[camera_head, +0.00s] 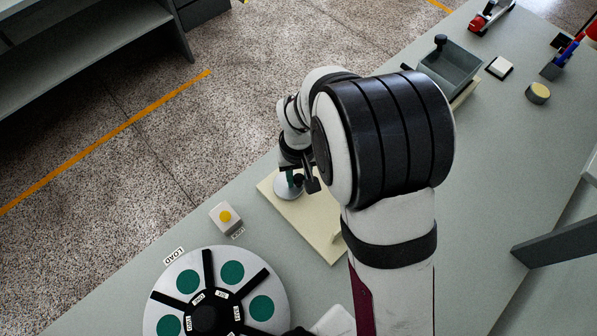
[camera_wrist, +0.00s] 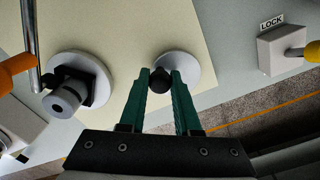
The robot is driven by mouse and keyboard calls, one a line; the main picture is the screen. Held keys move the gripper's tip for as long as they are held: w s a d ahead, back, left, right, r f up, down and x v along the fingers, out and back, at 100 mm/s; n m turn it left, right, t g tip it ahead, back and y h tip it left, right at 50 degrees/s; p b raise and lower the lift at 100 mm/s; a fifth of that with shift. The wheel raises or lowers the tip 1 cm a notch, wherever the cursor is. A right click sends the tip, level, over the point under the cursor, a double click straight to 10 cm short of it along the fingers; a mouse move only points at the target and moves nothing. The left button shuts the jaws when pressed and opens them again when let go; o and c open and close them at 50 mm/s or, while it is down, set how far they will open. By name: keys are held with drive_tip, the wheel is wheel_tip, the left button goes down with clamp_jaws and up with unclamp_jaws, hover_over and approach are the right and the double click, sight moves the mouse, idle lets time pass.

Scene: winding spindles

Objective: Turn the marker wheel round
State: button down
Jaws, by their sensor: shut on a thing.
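A small white wheel (camera_wrist: 183,66) with a black knob (camera_wrist: 160,79) lies on a cream board (camera_wrist: 218,50). It also shows in the head view (camera_head: 286,192), partly hidden by my gripper (camera_head: 298,180). In the wrist view, my gripper's green fingers (camera_wrist: 160,74) point at the wheel and are shut on the black knob, one finger on each side. A larger white dial (camera_head: 276,287) with green discs, black spokes and small labels lies in the head view's lower left. I cannot tell from any label which one is the marker wheel.
A box with a yellow button (camera_head: 225,216) stands between board and dial; a LOCK label (camera_wrist: 271,20) shows by it in the wrist view. A second white disc with a grey spindle (camera_wrist: 66,97) is on the board. A grey bin (camera_head: 450,68) stands farther back.

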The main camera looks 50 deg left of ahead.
sight(278, 184)
drive_tip(key=m, duration=0.3)
drive_tip(key=shift+s+d+m, duration=0.2)
drive_tip(key=shift+s+m, duration=0.15)
drive_tip(key=shift+m, duration=0.05)
drive_tip(key=m, duration=0.2)
drive_tip(key=s+m, duration=0.1)
drive_tip(key=m, duration=0.1)
drive_tip(key=shift+d+m, duration=0.1)
drive_tip(key=shift+m, duration=0.2)
drive_tip(key=m, duration=0.4)
drive_tip(key=shift+s, duration=0.4)
drive_tip(key=m, duration=0.5)
drive_tip(key=shift+s+a, duration=0.35)
drive_tip(key=shift+s, duration=0.05)
drive_tip(key=m, duration=0.3)
drive_tip(key=shift+s+a+m, duration=0.2)
drive_tip(key=shift+a+m, duration=0.1)
drive_tip(key=m, duration=0.2)
drive_tip(key=a+m, duration=0.1)
drive_tip(key=m, duration=0.1)
drive_tip(key=shift+s+m, duration=0.15)
drive_tip(key=shift+m, duration=0.15)
drive_tip(key=m, duration=0.2)
drive_tip(key=a+m, duration=0.1)
drive_tip(key=m, duration=0.1)
drive_tip(key=shift+w+a+m, duration=0.15)
drive_tip(key=shift+m, duration=1)
drive_tip(key=shift+w+a+m, duration=0.1)
drive_tip(key=shift+a+m, duration=0.05)
drive_tip(key=shift+m, duration=1)
